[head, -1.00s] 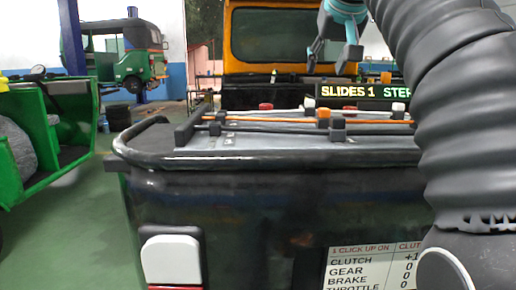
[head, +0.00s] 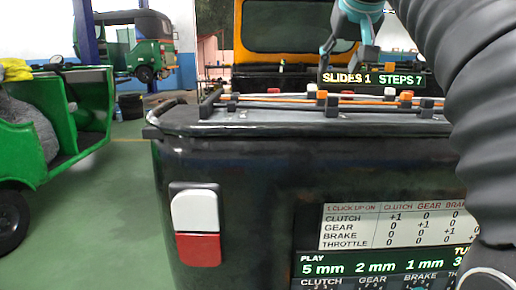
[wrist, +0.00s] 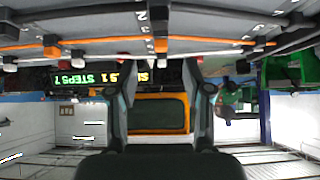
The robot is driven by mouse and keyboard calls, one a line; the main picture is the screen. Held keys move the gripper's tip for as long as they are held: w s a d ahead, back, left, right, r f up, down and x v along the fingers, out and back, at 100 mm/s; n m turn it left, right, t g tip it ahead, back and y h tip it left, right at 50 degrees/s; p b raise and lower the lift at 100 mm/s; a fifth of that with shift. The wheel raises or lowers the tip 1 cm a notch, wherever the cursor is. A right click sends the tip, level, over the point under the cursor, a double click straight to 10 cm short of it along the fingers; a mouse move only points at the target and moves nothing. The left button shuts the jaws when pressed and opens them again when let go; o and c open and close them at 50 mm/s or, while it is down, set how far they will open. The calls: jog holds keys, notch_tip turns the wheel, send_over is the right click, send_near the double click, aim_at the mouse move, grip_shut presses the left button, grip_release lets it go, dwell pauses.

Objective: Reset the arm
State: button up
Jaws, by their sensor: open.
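My gripper (head: 345,58) is in the upper right of the head view, above and behind the slider bench. It also shows in the wrist view (wrist: 158,90), where its two fingers stand wide apart with nothing between them. The wrist picture is upside down. The black bench (head: 300,130) carries rods with orange, white, red and black sliders, which also show in the wrist view (wrist: 160,45). The gripper appears clear of the sliders, though the exact gap cannot be told. My arm covers the right side of the head view.
A display (head: 372,79) reads "SLIDES 1 STEPS 7". A table panel (head: 390,226) is on the bench's front. An orange vehicle (head: 285,30) stands behind. Green rickshaws stand at left (head: 85,115) and back left (head: 150,45). Green floor (head: 110,210) is free left of the bench.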

jog(key=s+f+g, duration=0.1)
jog(key=s+f, duration=0.7)
jog(key=f, duration=0.5)
jog(key=s+f+g, duration=0.1)
jog(key=s+f, duration=0.7)
jog(key=f, duration=0.6)
jog(key=s+f+g, duration=0.1)
jog(key=s+f, duration=0.7)
jog(key=f, duration=0.5)
jog(key=shift+s+f, duration=0.2)
jog(key=shift+f, duration=0.2)
